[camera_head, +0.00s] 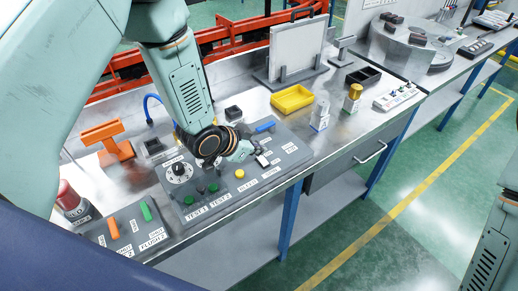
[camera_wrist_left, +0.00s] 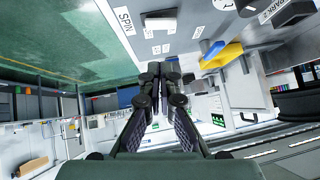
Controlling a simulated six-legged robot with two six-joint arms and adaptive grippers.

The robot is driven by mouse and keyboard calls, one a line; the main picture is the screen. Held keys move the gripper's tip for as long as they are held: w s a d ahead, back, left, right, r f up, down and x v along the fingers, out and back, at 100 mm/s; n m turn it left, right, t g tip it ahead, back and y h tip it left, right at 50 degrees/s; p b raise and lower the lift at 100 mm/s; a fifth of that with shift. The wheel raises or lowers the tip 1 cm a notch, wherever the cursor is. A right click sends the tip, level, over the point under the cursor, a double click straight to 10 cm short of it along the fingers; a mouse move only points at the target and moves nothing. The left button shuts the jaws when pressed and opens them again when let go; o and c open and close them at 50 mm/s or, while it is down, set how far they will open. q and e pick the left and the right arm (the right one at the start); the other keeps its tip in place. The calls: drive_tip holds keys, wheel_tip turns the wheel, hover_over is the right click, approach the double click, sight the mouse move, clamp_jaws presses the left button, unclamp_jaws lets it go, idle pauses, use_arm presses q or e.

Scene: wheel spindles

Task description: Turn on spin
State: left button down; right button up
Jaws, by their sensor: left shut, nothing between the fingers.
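The grey control panel (camera_head: 222,205) lies on the metal bench, with a dial (camera_head: 179,170), green buttons marked TEST 1 and TEST 2, a yellow button (camera_head: 240,174) and a blue lever (camera_head: 264,127). My left gripper (camera_head: 252,149) is over the panel's right part, shut and empty. In the left wrist view, its fingertips (camera_wrist_left: 159,72) point toward the panel. A white SPIN label (camera_wrist_left: 124,20) shows there beside a dark block-like control (camera_wrist_left: 160,22), just beyond the fingertips. I cannot tell whether they touch or which way the control is set. My right gripper is out of view.
A second small panel (camera_head: 126,230) has orange and green levers. A red button (camera_head: 70,196) and an orange stand (camera_head: 108,142) are at the left. A yellow tray (camera_head: 292,99), dark box (camera_head: 363,77) and yellow-topped part (camera_head: 353,97) stand further right. The aisle floor is clear.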

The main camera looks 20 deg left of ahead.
use_arm(q)
drive_tip(key=v, duration=0.8)
drive_tip(key=shift+s+a, duration=0.2)
drive_tip(key=b, duration=0.2)
drive_tip(key=w+a+b, duration=0.1)
drive_tip(key=b, duration=0.1)
drive_tip(key=shift+r, duration=0.25)
